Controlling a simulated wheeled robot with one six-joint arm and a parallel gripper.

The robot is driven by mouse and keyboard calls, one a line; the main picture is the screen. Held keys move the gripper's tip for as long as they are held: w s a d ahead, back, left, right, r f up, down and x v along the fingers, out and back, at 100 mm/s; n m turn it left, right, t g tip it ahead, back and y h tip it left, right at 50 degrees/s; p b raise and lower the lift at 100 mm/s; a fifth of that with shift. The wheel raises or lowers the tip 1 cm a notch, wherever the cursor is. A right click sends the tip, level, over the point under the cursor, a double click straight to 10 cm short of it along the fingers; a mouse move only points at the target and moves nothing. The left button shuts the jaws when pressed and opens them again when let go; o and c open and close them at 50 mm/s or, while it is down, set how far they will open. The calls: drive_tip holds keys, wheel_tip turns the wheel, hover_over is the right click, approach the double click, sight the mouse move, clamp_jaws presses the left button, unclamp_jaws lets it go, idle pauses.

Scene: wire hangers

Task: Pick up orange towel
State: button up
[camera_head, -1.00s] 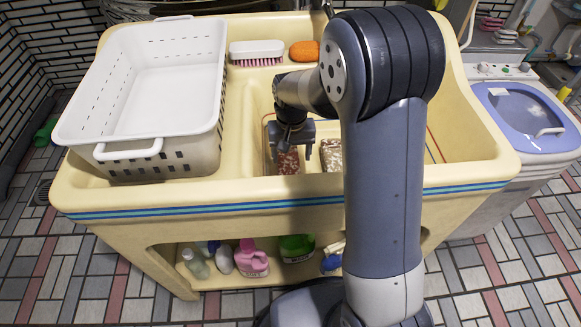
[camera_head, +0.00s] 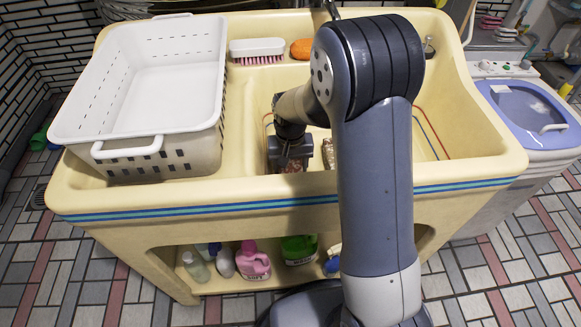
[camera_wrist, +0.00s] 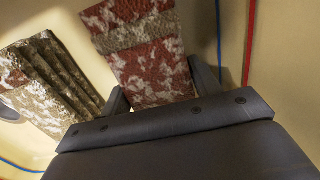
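A folded cloth with a mottled rust-red and white pattern and a tan band, the likely orange towel (camera_wrist: 150,65), stands in the basin. It fills the space between my two fingers in the wrist view. A small part of it shows in the head view (camera_head: 293,163). My gripper (camera_wrist: 160,95) is low in the basin, pointing down, its fingers spread on either side of this towel; it also shows in the head view (camera_head: 290,162). I see no clear squeeze on the cloth. The towel's lower end is hidden behind my gripper body.
A second, brown-olive mottled towel (camera_wrist: 45,85) lies beside it. The cream sink (camera_head: 250,100) has walls around my gripper. A white basket (camera_head: 150,85) stands left. A brush (camera_head: 257,48) and an orange block (camera_head: 303,49) sit on the back ledge.

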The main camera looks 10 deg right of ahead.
drive_tip(key=c, duration=0.8)
wheel_tip(320, 180, up, 10)
drive_tip(key=p, duration=0.2)
drive_tip(key=shift+p, duration=0.3)
